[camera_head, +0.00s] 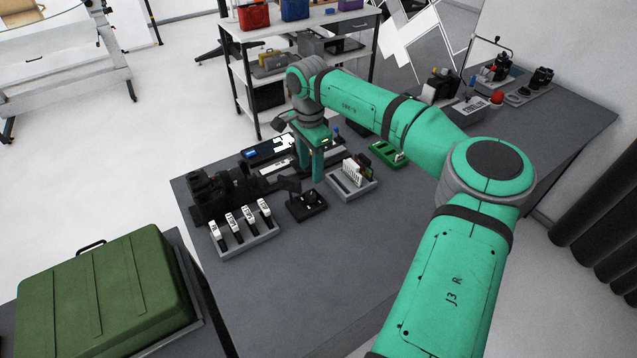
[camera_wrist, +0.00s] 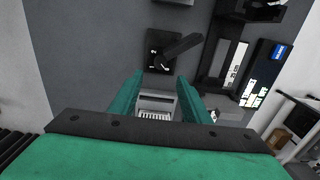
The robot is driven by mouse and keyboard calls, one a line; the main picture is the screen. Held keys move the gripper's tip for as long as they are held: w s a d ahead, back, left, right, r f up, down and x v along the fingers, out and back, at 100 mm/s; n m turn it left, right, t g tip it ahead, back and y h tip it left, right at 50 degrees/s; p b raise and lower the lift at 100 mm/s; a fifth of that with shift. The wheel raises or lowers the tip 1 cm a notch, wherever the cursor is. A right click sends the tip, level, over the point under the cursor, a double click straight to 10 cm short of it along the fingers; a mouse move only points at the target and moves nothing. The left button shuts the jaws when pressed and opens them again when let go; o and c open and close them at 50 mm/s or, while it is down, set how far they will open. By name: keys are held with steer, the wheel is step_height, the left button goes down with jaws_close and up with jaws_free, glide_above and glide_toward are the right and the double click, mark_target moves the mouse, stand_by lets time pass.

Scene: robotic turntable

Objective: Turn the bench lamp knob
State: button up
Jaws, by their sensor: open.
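A small black box with a black angled lamp head over it, which looks like the bench lamp (camera_head: 308,206), sits on the dark bench in the head view. In the wrist view the lamp's black box (camera_wrist: 158,65) lies just beyond my fingertips, with white marks on its face. The lamp head partly covers the box, and I cannot clearly make out the knob. My gripper (camera_head: 312,178) points down, open and empty, behind and slightly right of the lamp in the head view. In the wrist view its two green fingers (camera_wrist: 158,77) are apart, with nothing between the tips.
A grey rack with white cards (camera_head: 351,176) stands right of the lamp; it also shows between and below my fingers in the wrist view (camera_wrist: 156,104). A grey tray with several white-topped pieces (camera_head: 243,238) lies at front left. A green board (camera_head: 388,153) lies behind. The front bench is clear.

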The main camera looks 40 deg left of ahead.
mark_target(310, 195)
steer(key=f, duration=0.9)
steer(key=shift+s+a+f, duration=0.15)
steer(key=shift+a+f, duration=0.2)
steer(key=shift+f, duration=0.05)
steer(key=shift+d+f, duration=0.35)
steer(key=shift+d, duration=0.05)
steer(key=shift+a, duration=0.15)
steer(key=c, duration=1)
